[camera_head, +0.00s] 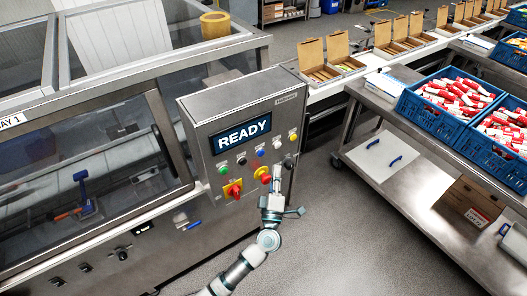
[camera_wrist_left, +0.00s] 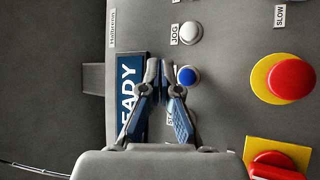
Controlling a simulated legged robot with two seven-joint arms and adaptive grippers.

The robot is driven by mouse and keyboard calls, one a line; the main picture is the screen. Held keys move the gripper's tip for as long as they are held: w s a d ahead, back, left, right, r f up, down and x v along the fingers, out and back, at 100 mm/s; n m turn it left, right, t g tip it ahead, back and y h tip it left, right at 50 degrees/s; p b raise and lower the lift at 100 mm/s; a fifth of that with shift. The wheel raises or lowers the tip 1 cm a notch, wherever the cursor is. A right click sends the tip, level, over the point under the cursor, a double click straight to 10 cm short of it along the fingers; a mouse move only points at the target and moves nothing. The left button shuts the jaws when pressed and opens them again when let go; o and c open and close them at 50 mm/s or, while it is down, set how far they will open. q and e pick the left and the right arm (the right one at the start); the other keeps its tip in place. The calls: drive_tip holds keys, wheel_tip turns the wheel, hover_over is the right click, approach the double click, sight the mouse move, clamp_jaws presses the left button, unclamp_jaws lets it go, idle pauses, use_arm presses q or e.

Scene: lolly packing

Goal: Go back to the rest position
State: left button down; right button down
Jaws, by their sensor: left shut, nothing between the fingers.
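My left gripper (camera_head: 277,172) is shut and empty in front of the lower right part of the grey control panel (camera_head: 206,126). My left arm reaches up to it from the bottom of the head view. In the left wrist view the fingertips (camera_wrist_left: 160,70) meet in front of the panel, over part of the READY display (camera_wrist_left: 131,85) and left of a blue button (camera_wrist_left: 187,76). I cannot tell whether they touch the panel. My right gripper is not in view.
A red emergency button (camera_head: 262,174) and a red rotary switch (camera_head: 233,189) stick out of the panel close to the gripper. A metal trolley (camera_head: 390,180) with blue crates (camera_head: 422,117) stands at the right. Open grey floor (camera_head: 330,235) lies between machine and trolley.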

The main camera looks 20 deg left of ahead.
use_arm(q)
wheel_tip(320, 180, down, 22)
drive_tip(key=d+m+g+h+b, duration=0.1)
drive_tip(key=m+g+h, duration=0.1)
drive_tip(key=m+h, duration=0.5)
drive_tip(key=s+a+f+m+g+b, duration=0.1)
drive_tip(key=s+f+m+g, duration=0.3)
drive_tip(key=f, duration=0.9)
drive_tip(key=s+f+m+g, duration=0.3)
drive_tip(key=s+f+m, duration=0.15)
drive_tip(key=f, duration=0.85)
drive_tip(key=s+a+f+m+g+b, duration=0.15)
drive_tip(key=s+f+g, duration=0.25)
drive_tip(key=s+f, duration=0.6)
drive_tip(key=s+a+f+m+g, duration=0.1)
drive_tip(key=s+a+f+g, duration=0.2)
drive_tip(key=s+f, duration=0.75)
drive_tip(key=s+a+f+g+y, duration=0.1)
drive_tip(key=s+a+f+g, duration=0.1)
drive_tip(key=s, duration=0.9)
drive_tip(key=s+a+f+m+g+y, duration=0.1)
drive_tip(key=s+a+f+g, duration=0.2)
drive_tip(key=s, duration=0.8)
drive_tip(key=shift+s+a+f, duration=0.15)
